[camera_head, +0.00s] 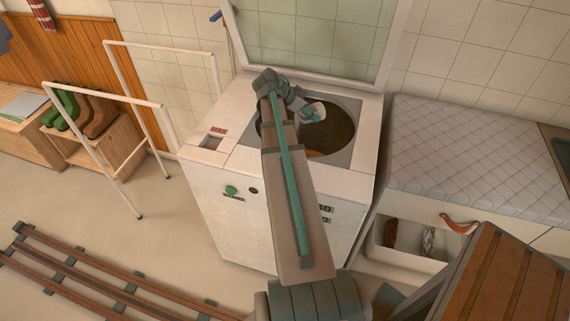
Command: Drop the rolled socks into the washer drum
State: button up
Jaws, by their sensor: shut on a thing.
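The white washer (235,205) stands in the middle with its lid (312,30) raised. Its round drum opening (338,140) is on top, dark brown inside. My arm reaches over the washer's front and covers the left part of the opening. My gripper (312,115) is over the opening, shut on a small whitish bundle, the rolled socks (318,108). The socks look to be above or at the opening; their exact height is hard to tell. The fingertips are small and partly hidden.
A counter with a quilted pale cover (475,155) stands right of the washer, with an open drawer (415,243) below. A white rail frame (105,130) stands to the left. A slatted wooden piece (510,285) fills the lower right corner.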

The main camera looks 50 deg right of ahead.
jog(key=shift+w+a+f, duration=0.15)
jog(key=shift+f, duration=0.15)
jog(key=shift+f+b, duration=0.8)
jog(key=shift+f, duration=1.95)
jog(key=o, duration=1.2)
jog(key=shift+r, duration=0.1)
jog(key=v, duration=1.1)
jog(key=shift+a+r, duration=0.25)
jog(key=shift+a, duration=0.05)
